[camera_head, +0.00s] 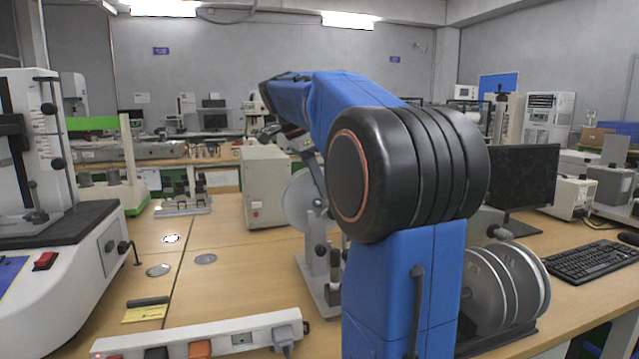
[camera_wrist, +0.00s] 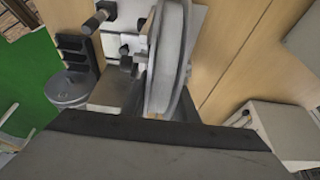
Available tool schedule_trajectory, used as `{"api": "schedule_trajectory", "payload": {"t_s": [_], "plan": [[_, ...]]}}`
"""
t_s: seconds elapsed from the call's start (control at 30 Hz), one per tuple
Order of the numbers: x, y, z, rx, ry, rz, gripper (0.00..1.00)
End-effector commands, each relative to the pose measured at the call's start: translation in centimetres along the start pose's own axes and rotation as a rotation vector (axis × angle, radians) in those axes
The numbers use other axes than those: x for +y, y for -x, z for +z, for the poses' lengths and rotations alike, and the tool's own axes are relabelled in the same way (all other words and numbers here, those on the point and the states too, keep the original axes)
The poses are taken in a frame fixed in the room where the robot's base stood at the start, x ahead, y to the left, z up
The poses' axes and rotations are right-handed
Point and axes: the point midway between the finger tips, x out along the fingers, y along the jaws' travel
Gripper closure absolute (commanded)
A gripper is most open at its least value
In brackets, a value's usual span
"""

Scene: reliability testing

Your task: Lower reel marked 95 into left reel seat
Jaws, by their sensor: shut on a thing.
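A pale grey reel (camera_wrist: 166,62) stands nearly edge-on in the wrist view. My gripper (camera_wrist: 168,112) is shut on its near edge; the fingertips are mostly hidden behind the wide grey body at the bottom. In the head view the reel (camera_head: 298,203) shows as a pale disc, partly behind my blue arm. It is upright at a pale stand (camera_head: 318,275) with dark knobs, which also shows in the wrist view (camera_wrist: 112,45). I cannot read a number on the reel, nor tell whether it touches the seat.
Several other reels (camera_head: 490,290) stand in a dark rack at the right. A beige box (camera_head: 265,187) is behind the stand. A power strip (camera_head: 205,340) lies at the front, with a white test machine (camera_head: 75,270) at left. The bench's left middle is mostly clear.

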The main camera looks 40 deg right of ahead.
Motion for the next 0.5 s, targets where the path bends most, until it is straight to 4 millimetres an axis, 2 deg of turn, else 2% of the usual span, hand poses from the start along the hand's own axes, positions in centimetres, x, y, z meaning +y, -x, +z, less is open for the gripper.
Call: {"api": "schedule_trajectory", "payload": {"t_s": [0.5], "plan": [[0.01, -0.43, 0.17, 0.0, -0.001, -0.001, 1.0]]}}
